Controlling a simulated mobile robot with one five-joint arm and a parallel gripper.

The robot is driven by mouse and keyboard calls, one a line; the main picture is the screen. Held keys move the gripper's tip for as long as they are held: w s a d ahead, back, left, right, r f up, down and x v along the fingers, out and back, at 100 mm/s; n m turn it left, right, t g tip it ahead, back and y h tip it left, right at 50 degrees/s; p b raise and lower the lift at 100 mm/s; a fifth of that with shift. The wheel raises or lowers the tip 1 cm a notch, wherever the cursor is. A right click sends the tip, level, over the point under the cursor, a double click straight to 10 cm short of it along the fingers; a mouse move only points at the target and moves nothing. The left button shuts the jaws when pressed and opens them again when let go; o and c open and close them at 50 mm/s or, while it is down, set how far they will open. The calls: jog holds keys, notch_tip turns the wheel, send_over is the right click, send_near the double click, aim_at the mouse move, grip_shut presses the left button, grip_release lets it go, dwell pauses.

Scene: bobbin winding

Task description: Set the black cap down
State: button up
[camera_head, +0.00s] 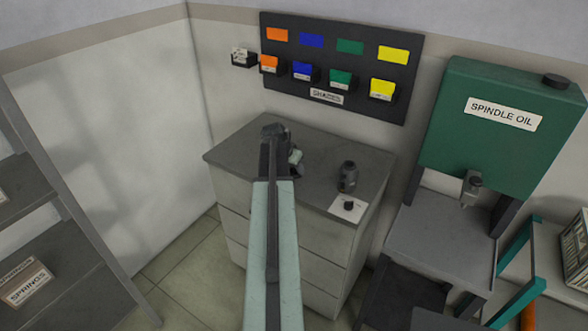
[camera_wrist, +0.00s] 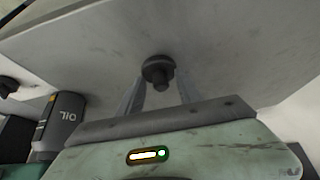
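The black cap (camera_wrist: 158,70) is round, with a wide rim and a narrower stub. In the wrist view it sits between the two fingertips of my gripper (camera_wrist: 159,78), which touch it on both sides. In the head view my gripper (camera_head: 273,134) is over the back left of the grey cabinet top (camera_head: 238,150); the arm mostly hides the cap there. I cannot tell whether the cap touches the cabinet top. A dark oil can (camera_head: 348,177) stands upright to the right of my gripper; it also shows at the left in the wrist view (camera_wrist: 62,118).
A white card with a black knob (camera_head: 349,206) lies at the cabinet's front right. A board of coloured bins (camera_head: 340,60) hangs behind. The green spindle oil tank (camera_head: 500,135) is to the right, a shelf (camera_head: 60,250) to the left.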

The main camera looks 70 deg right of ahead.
jog(key=shift+r, duration=0.15)
jog(key=shift+a+r+p, duration=0.1)
jog(key=shift+r+p, duration=0.2)
jog(key=shift+p, duration=0.15)
jog(key=p+v, duration=1)
jog(key=v, duration=0.1)
jog(key=shift+a+r, duration=0.15)
jog(key=w+a+f+n+t+y, duration=0.25)
jog(key=w+a+n, duration=0.65)
jog(key=w+a, duration=1.55)
jog(key=w+a+n+g+y, duration=0.1)
jog(key=a+n, duration=1)
jog(key=a, duration=3)
jog(key=shift+w+f+y, duration=0.25)
jog(key=shift+w+y, duration=0.4)
jog(key=shift+y, duration=0.4)
